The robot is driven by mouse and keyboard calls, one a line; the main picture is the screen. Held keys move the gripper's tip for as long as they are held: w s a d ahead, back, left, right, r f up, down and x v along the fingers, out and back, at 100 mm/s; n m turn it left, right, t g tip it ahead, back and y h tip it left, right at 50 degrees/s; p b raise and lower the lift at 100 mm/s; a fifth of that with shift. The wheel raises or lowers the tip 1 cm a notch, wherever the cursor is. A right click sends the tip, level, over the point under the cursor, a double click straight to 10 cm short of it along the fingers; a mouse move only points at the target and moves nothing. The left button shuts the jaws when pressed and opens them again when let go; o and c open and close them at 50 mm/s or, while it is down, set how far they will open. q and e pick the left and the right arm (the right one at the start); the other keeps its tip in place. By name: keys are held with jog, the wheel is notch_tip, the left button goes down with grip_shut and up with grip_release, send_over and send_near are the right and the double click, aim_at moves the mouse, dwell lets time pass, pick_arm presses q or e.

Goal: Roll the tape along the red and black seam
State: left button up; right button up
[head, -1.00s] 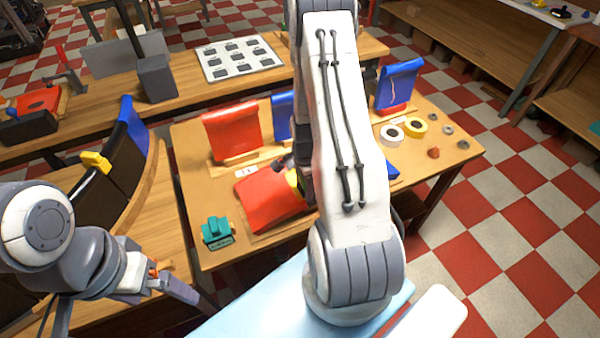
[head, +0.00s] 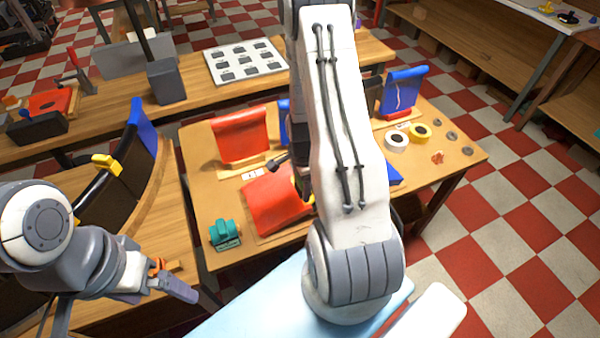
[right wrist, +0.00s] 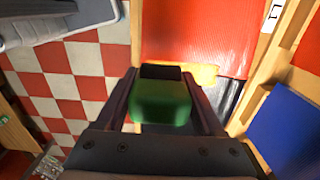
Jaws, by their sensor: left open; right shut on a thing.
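A red panel (head: 275,204) lies on the brown table, partly hidden by my right arm. In the right wrist view the red sheet (right wrist: 200,32) fills the top middle. A yellow strip (right wrist: 205,75) lies along its lower edge, with a black surface (right wrist: 230,95) beside it. My right gripper (right wrist: 165,95) is shut on a green block-like thing (right wrist: 160,103) with a dark top, close to that edge. I cannot tell whether it touches the sheet. In the head view my right gripper is hidden behind its arm. My left gripper (head: 172,284) is open and empty at the lower left.
A teal tape dispenser (head: 224,234) stands at the table's front left. An upright red panel (head: 241,136) and a blue one (head: 402,92) stand behind. A black curved panel with a yellow clamp (head: 107,163) stands left.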

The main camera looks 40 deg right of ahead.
jog(key=shift+r+p, duration=1.35)
jog(key=shift+r, duration=0.6)
